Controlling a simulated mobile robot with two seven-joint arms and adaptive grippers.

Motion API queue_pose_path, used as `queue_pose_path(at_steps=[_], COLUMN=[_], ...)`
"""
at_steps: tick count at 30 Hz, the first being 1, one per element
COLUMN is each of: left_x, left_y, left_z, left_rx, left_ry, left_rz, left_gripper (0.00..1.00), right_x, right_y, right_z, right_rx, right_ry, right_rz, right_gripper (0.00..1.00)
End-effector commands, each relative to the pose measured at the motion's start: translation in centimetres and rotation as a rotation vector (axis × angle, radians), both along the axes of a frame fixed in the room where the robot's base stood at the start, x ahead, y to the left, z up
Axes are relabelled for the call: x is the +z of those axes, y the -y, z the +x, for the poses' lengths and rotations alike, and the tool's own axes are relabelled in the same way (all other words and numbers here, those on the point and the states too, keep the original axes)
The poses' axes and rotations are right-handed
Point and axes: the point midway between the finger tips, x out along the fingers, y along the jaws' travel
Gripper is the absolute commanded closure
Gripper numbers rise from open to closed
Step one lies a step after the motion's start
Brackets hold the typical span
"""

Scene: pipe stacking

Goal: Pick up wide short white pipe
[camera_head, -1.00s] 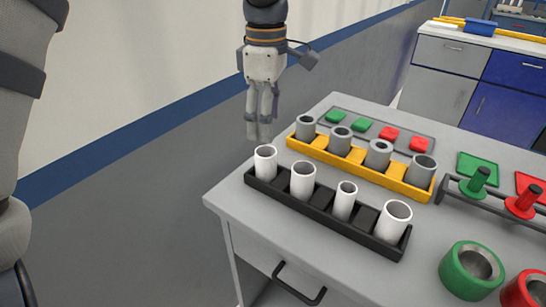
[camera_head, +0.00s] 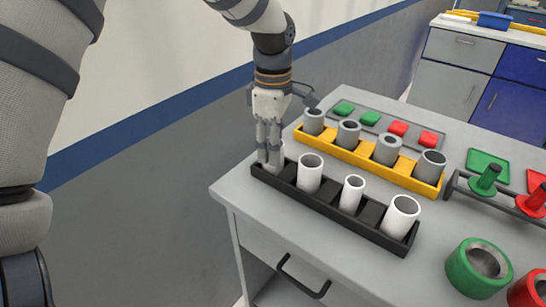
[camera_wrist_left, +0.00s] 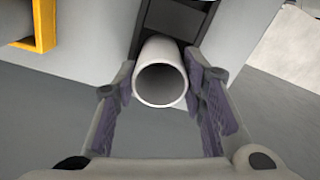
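A black rack (camera_head: 325,208) on the grey table holds a row of upright white pipes. My left gripper (camera_head: 270,158) points down at the leftmost white pipe (camera_head: 281,150), which it partly hides. In the left wrist view this pipe (camera_wrist_left: 160,84) stands between the two fingers, which are spread on either side of it; firm contact is not visible. The other white pipes are a second one (camera_head: 309,174), a narrower one (camera_head: 351,194) and a wide one (camera_head: 400,217) at the right end. My right gripper is not in view.
A yellow rack (camera_head: 362,162) with grey pipes stands just behind the black rack. Red and green pads, pegs on a dark bar (camera_head: 510,198) and a thick green ring (camera_head: 479,268) are to the right. The wall is to the left.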

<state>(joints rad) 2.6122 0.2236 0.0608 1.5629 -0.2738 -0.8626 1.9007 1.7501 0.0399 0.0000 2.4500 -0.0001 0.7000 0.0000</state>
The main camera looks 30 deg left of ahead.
Motion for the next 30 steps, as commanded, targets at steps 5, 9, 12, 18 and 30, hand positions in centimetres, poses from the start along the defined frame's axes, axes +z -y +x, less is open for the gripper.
queue_pose_path(at_steps=[5, 9, 12, 18, 30], left_x=[0.0, 0.4, 1.7, 6.8, 10.9], left_y=[0.0, 0.0, 0.0, 1.2, 5.4], left_z=[0.0, 0.0, 0.1, -2.1, -9.2], left_rx=[0.0, 0.0, 0.0, -0.002, -0.003], left_ry=[0.0, 0.001, 0.004, 0.014, -0.026], left_rz=[0.0, 0.0, 0.002, 0.004, -0.014], left_gripper=[0.89, 0.89, 0.89, 0.89, 0.89], right_x=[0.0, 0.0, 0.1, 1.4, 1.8], right_y=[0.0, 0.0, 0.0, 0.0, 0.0], right_z=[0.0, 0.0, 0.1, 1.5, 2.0], right_rx=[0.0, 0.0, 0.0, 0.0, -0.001], right_ry=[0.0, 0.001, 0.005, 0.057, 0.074], right_rz=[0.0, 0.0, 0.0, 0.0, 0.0], right_gripper=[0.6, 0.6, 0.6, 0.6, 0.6])
